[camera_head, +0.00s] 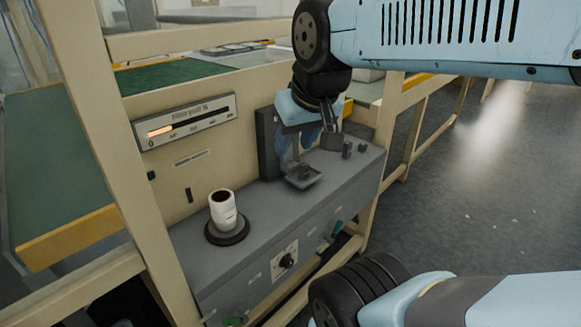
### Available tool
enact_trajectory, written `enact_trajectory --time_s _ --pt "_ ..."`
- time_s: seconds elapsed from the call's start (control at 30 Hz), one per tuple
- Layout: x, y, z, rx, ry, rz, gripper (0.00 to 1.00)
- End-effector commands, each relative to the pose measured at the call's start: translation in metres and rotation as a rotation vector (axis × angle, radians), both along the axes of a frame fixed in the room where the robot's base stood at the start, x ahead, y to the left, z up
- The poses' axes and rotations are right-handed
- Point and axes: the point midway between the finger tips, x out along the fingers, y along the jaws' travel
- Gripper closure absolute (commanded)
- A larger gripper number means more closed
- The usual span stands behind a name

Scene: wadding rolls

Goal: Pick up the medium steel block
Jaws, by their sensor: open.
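Small dark grey steel blocks stand in a cluster at the right end of the grey bench top. The largest-looking one (331,142) is at the left, directly by my gripper's fingers. A middle-sized one, which looks like the medium steel block (347,150), stands just right of it. The smallest-looking one (362,146) is further right. My gripper (318,128) is open, pointing down above and left of the blocks. Nothing is seen between its fingers. The arm and fingers partly hide this area, so the exact gap to the blocks cannot be told.
A small grey pan (303,177) sits left of the blocks, in front of a dark upright plate (268,143). A white roll (222,209) stands on a round dark base (227,230) further left. A beige frame post (386,115) rises near the bench's right end.

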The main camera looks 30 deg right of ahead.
Motion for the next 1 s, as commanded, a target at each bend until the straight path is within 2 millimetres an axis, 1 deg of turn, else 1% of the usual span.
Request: enact_trajectory --time_s 0.03,0.17,0.27,0.37,0.5,0.67,0.87,1.0 --pt "0.000 0.000 0.000 0.000 0.000 0.000 0.57" --pt "0.001 0.000 -0.002 0.009 0.011 -0.006 0.45" --pt "0.005 0.002 -0.009 0.042 0.053 -0.030 0.36" --pt "0.011 0.004 -0.021 0.106 0.126 -0.076 0.36" --pt "0.023 0.009 -0.043 0.238 0.259 -0.163 0.36" --pt "0.038 0.014 -0.065 0.405 0.400 -0.271 0.36" --pt "0.061 0.017 -0.087 0.628 0.553 -0.413 0.36" --pt "0.080 0.016 -0.101 0.793 0.643 -0.514 0.36"
